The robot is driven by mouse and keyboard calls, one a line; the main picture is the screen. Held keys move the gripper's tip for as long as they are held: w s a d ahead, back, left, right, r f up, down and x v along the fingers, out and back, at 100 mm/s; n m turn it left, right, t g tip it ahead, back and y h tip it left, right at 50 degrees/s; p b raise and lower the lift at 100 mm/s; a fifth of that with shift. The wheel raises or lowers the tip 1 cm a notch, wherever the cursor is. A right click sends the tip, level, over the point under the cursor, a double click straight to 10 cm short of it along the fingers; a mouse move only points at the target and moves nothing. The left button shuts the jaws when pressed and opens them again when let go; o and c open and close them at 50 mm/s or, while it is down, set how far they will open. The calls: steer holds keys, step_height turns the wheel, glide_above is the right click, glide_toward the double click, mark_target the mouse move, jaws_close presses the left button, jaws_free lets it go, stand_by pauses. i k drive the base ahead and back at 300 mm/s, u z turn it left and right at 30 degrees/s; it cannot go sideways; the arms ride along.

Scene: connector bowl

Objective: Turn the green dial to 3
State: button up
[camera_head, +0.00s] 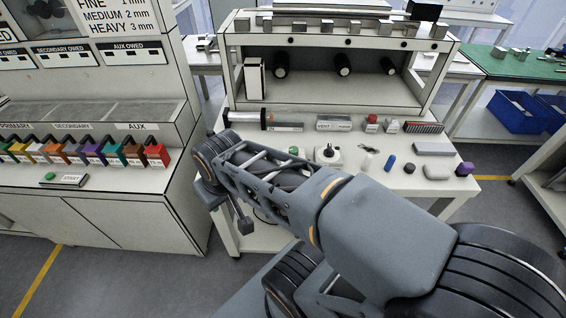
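A small green round piece (293,150) shows on the white workbench (470,187), just behind my arm. It may be the green dial, but it is too small to read any marks or numbers on it. My arm reaches from the lower right toward the bench's left edge, in front of that piece. A dark end part (243,222), perhaps my gripper, hangs near the bench's front left side, left of and below the green piece. Its fingers are not clear, and I cannot tell whether it is open or shut.
A white base with a dark knob (328,153) stands right of the green piece. A blue cylinder (390,163), a purple piece (464,169) and labelled blocks (334,124) lie farther right and behind. A green button (49,176) sits beside a START label on the left cabinet.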

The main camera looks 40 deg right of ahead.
mark_target(292, 150)
steer(key=k, duration=0.5)
steer(key=z, duration=1.1)
steer(key=i, duration=0.5)
steer(key=k, duration=1.1)
steer(key=u, duration=0.65)
steer(key=i, duration=1.3)
steer(key=z, duration=0.7)
